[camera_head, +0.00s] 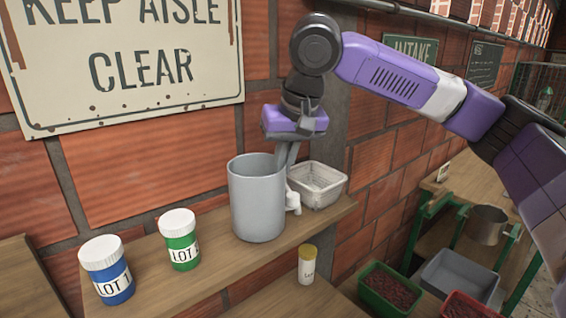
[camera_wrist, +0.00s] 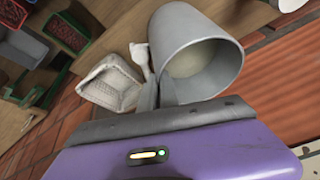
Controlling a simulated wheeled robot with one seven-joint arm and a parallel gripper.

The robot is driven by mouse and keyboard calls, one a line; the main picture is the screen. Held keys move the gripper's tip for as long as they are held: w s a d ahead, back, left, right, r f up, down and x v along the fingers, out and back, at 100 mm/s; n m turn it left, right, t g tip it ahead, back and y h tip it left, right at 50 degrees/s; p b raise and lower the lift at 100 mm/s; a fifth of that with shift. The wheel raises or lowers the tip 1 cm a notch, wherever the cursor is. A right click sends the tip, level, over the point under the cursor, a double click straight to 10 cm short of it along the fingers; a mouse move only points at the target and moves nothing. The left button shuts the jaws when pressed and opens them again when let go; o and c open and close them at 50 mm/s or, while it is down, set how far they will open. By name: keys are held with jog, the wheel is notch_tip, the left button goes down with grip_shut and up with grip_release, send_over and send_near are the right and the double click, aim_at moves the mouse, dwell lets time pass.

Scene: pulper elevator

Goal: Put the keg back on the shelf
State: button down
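The keg (camera_head: 257,200) is a plain grey open-topped cylinder with a small white tap low on its right side. It is upright at the wooden wall shelf (camera_head: 215,262); I cannot tell whether its base touches the board. My gripper (camera_head: 288,156) points down at the keg's right rim, its fingers close together and seeming to pinch the wall. In the wrist view the fingers (camera_wrist: 160,92) meet the rim of the keg (camera_wrist: 205,55), whose pale inside shows. The fingertips are partly hidden by the wall.
A white basket (camera_head: 317,184) stands close to the keg's right. A green-labelled jar (camera_head: 180,240) and a blue jar (camera_head: 107,270) stand to its left. A yellow-capped bottle (camera_head: 307,265) is lower in front. A brick wall is behind; bins (camera_head: 390,287) lie lower right.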

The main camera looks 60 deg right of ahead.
jog(key=c, duration=1.6)
grip_release()
jog(key=shift+f, duration=0.1)
jog(key=b+v, duration=0.1)
jog(key=v, duration=1.1)
